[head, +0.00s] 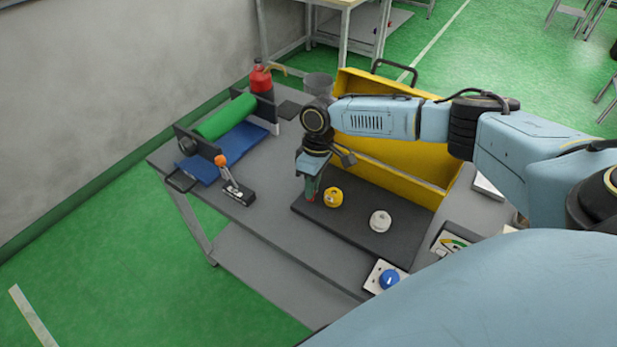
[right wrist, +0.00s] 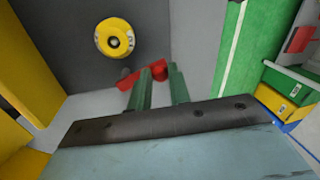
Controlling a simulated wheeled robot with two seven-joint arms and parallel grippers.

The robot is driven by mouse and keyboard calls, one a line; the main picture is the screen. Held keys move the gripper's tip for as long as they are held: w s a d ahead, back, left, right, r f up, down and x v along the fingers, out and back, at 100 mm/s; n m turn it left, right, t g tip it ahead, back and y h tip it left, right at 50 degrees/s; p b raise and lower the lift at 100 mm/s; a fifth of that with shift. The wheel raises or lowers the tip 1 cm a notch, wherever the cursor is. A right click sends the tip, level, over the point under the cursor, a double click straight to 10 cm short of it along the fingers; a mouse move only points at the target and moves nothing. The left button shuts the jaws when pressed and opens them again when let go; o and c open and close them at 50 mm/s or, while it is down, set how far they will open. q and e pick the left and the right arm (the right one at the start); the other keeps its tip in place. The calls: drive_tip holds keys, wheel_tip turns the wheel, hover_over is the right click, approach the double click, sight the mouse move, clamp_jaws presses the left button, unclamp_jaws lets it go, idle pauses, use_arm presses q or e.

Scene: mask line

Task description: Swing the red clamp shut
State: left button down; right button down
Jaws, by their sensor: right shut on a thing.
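My right gripper (head: 311,190) points down at the left end of the dark mat on the workbench. Its green fingers (right wrist: 160,85) are shut on a small red piece, the red clamp (right wrist: 128,79), whose red also shows between and beside the fingertips. In the head view only a speck of red clamp (head: 310,198) shows under the fingers; the rest is hidden. I cannot tell how far the clamp is swung. My left gripper is in neither view.
A yellow round knob (head: 333,197) and a white one (head: 380,220) sit on the dark mat (head: 400,248). A yellow toolbox (head: 395,181) stands behind. An orange-tipped lever (head: 221,160), a green roll (head: 226,117) and a red bottle (head: 262,80) are at left.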

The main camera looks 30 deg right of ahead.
drive_tip(key=n, duration=0.1)
drive_tip(key=d+n+p, duration=0.1)
drive_tip(key=n, duration=0.1)
drive_tip(key=shift+s+r, duration=0.1)
drive_tip(key=shift+s, duration=0.3)
drive_tip(key=n, duration=0.1)
drive_tip(key=d+n, duration=0.1)
drive_tip(key=n+p, duration=0.1)
drive_tip(key=shift+s+d+n+g+h, duration=0.15)
drive_tip(key=shift+s+n+g+h, duration=0.15)
drive_tip(key=shift+g+h, duration=0.1)
drive_tip(key=n, duration=0.1)
drive_tip(key=d+n, duration=0.1)
drive_tip(key=n, duration=0.1)
drive_tip(key=shift+d+h+p, duration=0.25)
drive_tip(key=shift+h+p, duration=0.05)
drive_tip(key=shift+w+d+n+h, duration=0.2)
drive_tip(key=shift+d+n, duration=0.2)
drive_tip(key=shift+n, duration=0.7)
drive_tip(key=shift+w+d+n+h, duration=0.15)
drive_tip(key=shift+d+n, duration=0.25)
drive_tip(key=shift+n, duration=0.7)
drive_tip(key=shift+s, duration=0.1)
drive_tip(key=c, duration=1.3)
unclamp_jaws()
wheel_tip(320, 180, up, 13)
drive_tip(key=w, duration=0.2)
drive_tip(key=shift+w+a, duration=0.25)
